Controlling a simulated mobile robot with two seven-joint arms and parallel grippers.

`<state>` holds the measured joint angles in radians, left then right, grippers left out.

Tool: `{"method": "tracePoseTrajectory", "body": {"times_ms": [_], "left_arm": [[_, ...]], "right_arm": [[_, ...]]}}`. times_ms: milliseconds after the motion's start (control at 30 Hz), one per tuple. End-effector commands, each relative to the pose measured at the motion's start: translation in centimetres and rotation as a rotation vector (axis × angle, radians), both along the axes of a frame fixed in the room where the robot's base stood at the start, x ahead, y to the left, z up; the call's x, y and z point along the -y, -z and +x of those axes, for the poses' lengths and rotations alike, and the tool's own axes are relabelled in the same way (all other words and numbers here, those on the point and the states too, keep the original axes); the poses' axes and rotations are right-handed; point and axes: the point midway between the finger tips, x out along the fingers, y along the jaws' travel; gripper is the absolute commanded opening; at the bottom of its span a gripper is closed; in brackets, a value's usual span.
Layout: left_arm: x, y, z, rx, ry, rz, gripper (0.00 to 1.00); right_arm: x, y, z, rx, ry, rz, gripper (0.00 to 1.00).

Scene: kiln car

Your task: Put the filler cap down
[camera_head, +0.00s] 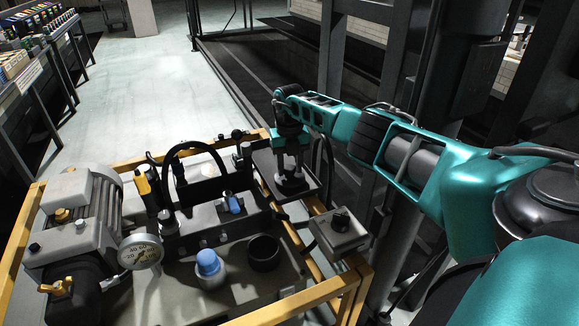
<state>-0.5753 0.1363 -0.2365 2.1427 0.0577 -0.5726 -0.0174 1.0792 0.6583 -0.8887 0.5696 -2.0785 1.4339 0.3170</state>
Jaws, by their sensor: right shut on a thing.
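My right gripper (291,168) points down over a small dark tray (312,187) at the right edge of the yellow-framed hydraulic unit. It is shut on a dark round piece, which looks like the filler cap (291,181). The cap is at or just above the tray; I cannot tell whether it touches. The fingers partly hide it. A black open-topped round neck (263,253) stands on the unit's top plate, nearer to me. My left gripper is not in view.
A blue-topped fitting (208,264) stands beside the neck. A pressure gauge (141,252) and a motor (82,205) are at left. A black hose loop (190,160) rises behind, and a grey switch box (340,230) sits at right. Pale floor lies beyond.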

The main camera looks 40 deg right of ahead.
Motion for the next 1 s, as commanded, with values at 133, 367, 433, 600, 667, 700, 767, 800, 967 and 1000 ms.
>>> {"method": "tracePoseTrajectory", "body": {"times_ms": [133, 367, 433, 600, 667, 700, 767, 800, 967, 1000], "left_arm": [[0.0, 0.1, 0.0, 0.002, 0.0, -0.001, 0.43], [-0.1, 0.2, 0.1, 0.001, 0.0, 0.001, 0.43], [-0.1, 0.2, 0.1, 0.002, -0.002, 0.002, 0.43], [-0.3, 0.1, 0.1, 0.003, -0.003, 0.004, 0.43], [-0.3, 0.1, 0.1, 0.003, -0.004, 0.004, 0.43], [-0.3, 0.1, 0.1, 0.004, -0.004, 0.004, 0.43], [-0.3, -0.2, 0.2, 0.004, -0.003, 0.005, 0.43], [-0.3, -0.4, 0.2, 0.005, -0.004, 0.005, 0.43], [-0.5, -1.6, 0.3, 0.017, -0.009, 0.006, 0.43], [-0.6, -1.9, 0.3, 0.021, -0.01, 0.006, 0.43]], "right_arm": [[0.0, 0.2, 0.0, 0.0, 0.0, 0.0, 0.14], [0.0, 0.3, 0.0, 0.0, 0.0, -0.001, 0.58], [0.0, 0.3, 0.0, 0.0, 0.0, 0.0, 0.65], [0.0, 0.2, 0.0, 0.0, 0.0, 0.0, 0.68], [0.0, 0.2, 0.0, 0.0, 0.0, 0.0, 0.68], [0.0, 0.2, 0.0, 0.0, 0.0, 0.0, 0.68], [0.0, -0.1, 0.0, 0.0, 0.0, 0.0, 0.68], [0.0, -0.4, 0.0, 0.0, 0.0, 0.001, 0.68], [0.0, -3.2, 0.1, 0.002, -0.003, 0.0, 0.68], [0.1, -4.1, 0.0, 0.003, -0.001, -0.001, 0.68]]}}
